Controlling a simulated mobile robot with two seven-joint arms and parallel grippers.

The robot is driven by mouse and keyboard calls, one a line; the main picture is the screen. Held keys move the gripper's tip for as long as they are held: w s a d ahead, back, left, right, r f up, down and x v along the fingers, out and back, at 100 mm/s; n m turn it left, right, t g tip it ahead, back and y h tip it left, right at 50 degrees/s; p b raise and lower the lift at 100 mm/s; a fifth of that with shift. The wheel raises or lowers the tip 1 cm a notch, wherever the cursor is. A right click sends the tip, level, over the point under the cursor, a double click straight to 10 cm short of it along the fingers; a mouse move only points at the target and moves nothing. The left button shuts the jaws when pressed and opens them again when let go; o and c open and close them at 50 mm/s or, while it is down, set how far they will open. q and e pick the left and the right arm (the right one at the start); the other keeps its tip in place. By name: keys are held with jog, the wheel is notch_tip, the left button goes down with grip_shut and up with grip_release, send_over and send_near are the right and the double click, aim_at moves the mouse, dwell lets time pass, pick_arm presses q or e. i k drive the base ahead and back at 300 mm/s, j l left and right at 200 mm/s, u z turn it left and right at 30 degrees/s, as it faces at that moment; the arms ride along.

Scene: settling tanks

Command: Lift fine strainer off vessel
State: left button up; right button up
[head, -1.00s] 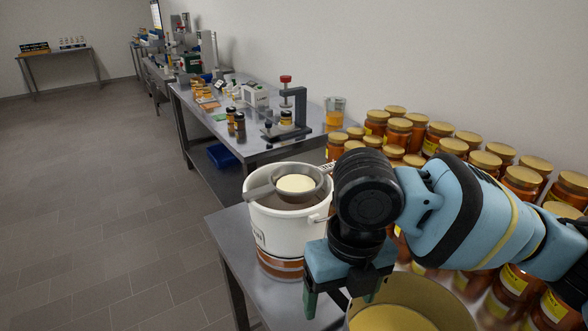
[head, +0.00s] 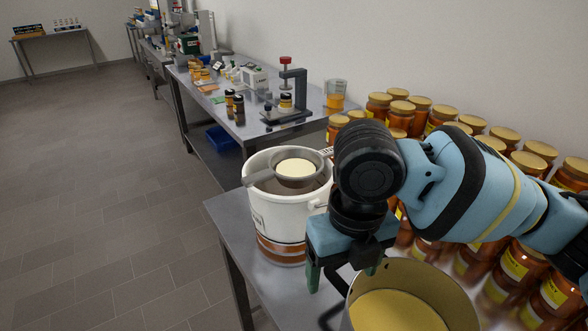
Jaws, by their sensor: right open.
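A grey metal strainer (head: 262,177) lies across the top of a white bucket-like vessel (head: 262,213). A pale yellow round patch (head: 296,169) shows in its bowl. One end of the strainer sticks out past the bucket's left rim; its right end is close behind my arm. The bucket stands on a steel table and has an orange-brown band near its base. My right gripper (head: 342,277) points down, open and empty, to the right of the bucket and lower in the picture, apart from the strainer. My left gripper is not in view.
A large metal pot (head: 462,303) with yellow contents stands at the lower right, close to my right gripper. Several amber jars with gold lids (head: 520,262) crowd the right side. A steel bench (head: 205,108) with equipment stands behind. The floor at left is clear.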

aim_at(295, 168)
jog(key=k, duration=1)
